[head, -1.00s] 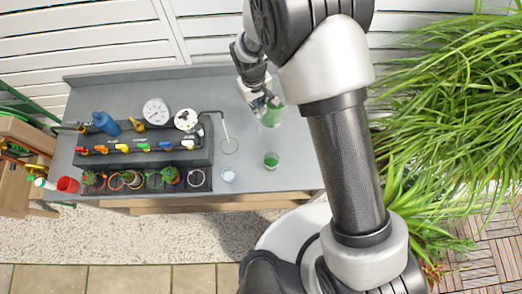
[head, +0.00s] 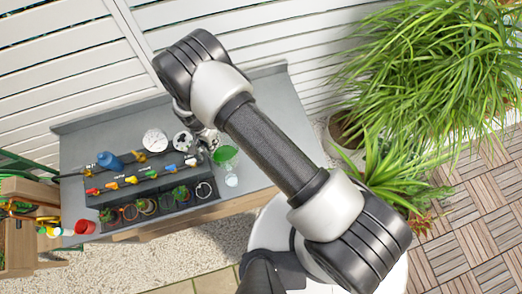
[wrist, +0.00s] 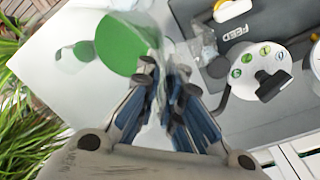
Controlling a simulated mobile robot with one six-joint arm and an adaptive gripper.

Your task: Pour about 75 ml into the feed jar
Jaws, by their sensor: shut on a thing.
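My gripper (wrist: 160,85) is shut on a clear vessel of green liquid (wrist: 120,45), blurred in the wrist view. In the head view my arm hides most of the gripper, and the green liquid (head: 224,155) shows left of the arm, over the bench. A small clear jar (head: 231,180) stands just below it in the picture. I cannot tell how far the held vessel is tilted.
A dark stepped stand (head: 150,180) with colored valves and small pots fills the bench's left part. A red cup (head: 85,227) is at the left edge. Bare bench (head: 270,95) shows behind.

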